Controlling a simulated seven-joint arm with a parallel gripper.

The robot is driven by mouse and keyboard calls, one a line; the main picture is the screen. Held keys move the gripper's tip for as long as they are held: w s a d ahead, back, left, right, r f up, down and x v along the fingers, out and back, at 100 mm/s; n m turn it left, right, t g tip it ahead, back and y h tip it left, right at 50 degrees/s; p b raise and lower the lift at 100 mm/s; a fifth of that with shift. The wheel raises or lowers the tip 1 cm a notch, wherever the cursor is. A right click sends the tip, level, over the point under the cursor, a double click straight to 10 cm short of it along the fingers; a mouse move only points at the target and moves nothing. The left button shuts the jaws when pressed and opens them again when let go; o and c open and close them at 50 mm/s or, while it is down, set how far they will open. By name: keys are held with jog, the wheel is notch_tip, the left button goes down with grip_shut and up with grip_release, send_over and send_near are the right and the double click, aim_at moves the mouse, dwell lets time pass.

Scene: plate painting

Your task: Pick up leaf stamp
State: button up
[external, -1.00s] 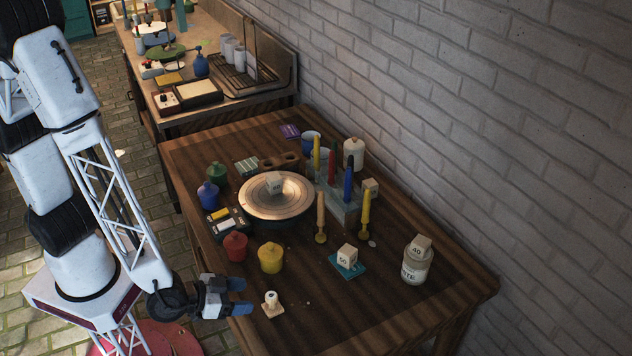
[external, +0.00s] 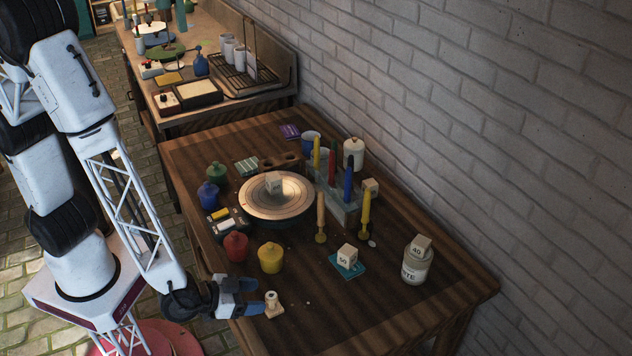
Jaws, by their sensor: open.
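A small pale stamp (external: 272,303) with a knob-like handle and a wooden base stands upright near the front edge of the brown table (external: 395,318); I take it as the leaf stamp, but its pattern is hidden. My gripper (external: 260,297) has blue fingertips and is open, pointing right. Its fingertips are just left of the stamp, close to its handle. I cannot tell whether a finger touches it.
A yellow jar (external: 270,258) and a red jar (external: 235,247) stand just behind my gripper. A round plate (external: 300,208) sits mid-table. The front right tabletop is mostly clear.

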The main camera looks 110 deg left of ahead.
aim_at(267, 296)
jog(key=shift+x, duration=2.4)
jog(key=c, duration=1)
